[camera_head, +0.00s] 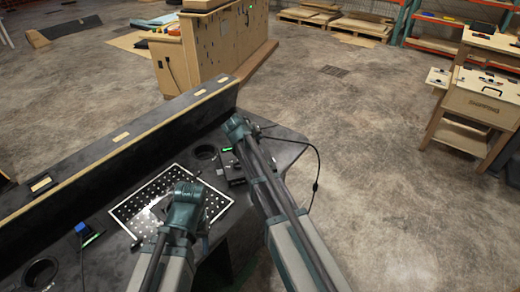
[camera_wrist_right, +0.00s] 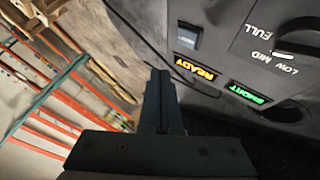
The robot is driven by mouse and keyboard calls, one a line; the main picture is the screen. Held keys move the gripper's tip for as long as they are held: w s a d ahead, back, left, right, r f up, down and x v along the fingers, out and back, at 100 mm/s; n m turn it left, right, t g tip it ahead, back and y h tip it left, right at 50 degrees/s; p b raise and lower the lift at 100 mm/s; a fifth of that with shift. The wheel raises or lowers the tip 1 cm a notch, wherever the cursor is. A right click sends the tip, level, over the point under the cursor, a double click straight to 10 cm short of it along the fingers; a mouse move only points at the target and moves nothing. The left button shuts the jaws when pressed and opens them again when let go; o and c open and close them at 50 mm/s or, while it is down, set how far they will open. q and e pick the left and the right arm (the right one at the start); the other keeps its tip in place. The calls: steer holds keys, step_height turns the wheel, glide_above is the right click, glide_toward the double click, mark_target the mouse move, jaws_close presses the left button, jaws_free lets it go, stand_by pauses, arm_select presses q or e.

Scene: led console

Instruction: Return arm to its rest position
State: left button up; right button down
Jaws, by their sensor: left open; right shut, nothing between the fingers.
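My right gripper (camera_wrist_right: 163,88) is shut and empty in the right wrist view, its fingers together beside the dark console (camera_wrist_right: 222,55). The console carries a lit amber READY label (camera_wrist_right: 196,67), a lit green label (camera_wrist_right: 247,93), a blue-grey button (camera_wrist_right: 188,37) and a switch marked FULL, MID and LOW (camera_wrist_right: 295,49). In the head view my right arm reaches over the dark table (camera_head: 283,150) to the small console. My left gripper (camera_head: 184,212) is over the perforated white-edged panel; it is open, and its fingers are mostly hidden by the wrist.
The perforated panel (camera_head: 150,203) lies on the table, with a blue item (camera_head: 82,228) to its left. A long low wall (camera_head: 120,150) edges the table. A black cable (camera_head: 316,165) loops right of my right arm. A wooden cart (camera_head: 480,100) stands far right; the floor between is clear.

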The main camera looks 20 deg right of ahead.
stand_by(0.6)
arm_select(q)
step_height(320, 180, up, 4)
steer(key=p, duration=0.4)
steer(key=shift+r+p, duration=0.25)
steer(key=shift+p, duration=0.05)
arm_select(e)
steer(key=s+a+n+g+y, duration=0.1)
steer(key=s+a, duration=0.4)
steer(key=s, duration=0.7)
steer(key=s+a+f+n+g+y, duration=0.1)
steer(key=s+a, duration=0.4)
steer(key=s, duration=0.7)
steer(key=s+a+f+g+y, duration=0.1)
steer(key=s+a+g, duration=0.4)
steer(key=s, duration=0.7)
steer(key=shift+a+n+y, duration=0.4)
steer(key=shift+y, duration=0.5)
